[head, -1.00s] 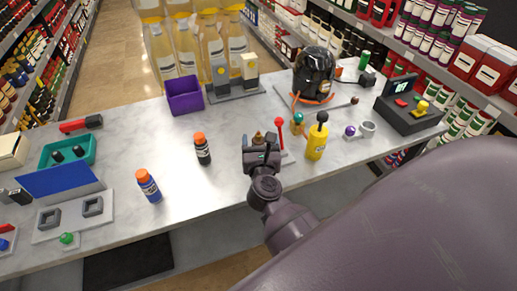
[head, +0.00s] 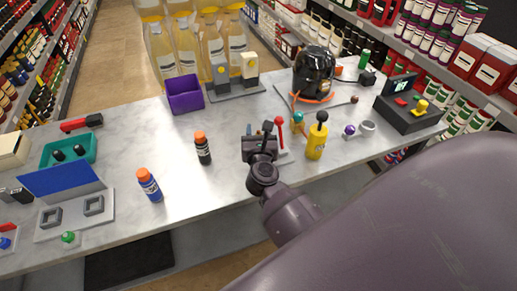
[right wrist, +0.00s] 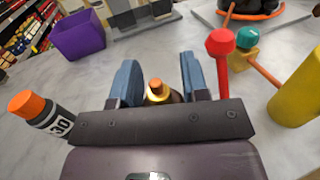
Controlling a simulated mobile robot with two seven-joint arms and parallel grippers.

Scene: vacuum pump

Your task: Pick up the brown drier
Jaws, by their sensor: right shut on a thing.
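The brown drier (right wrist: 157,93), with an orange-gold top, stands between the two blue fingers in the right wrist view. My right gripper (right wrist: 160,82) is shut on it. In the head view my right gripper (head: 262,140) is at the front middle of the table and hides the drier. Whether the drier touches the table cannot be told. My left gripper is not in view.
A red-knobbed lever (right wrist: 220,45) stands close right of the gripper, with a yellow cylinder (head: 316,142) beyond. An orange-capped black bottle (head: 203,150) stands to the left. A purple bin (head: 185,100) is behind. The tabletop between bottle and bin is clear.

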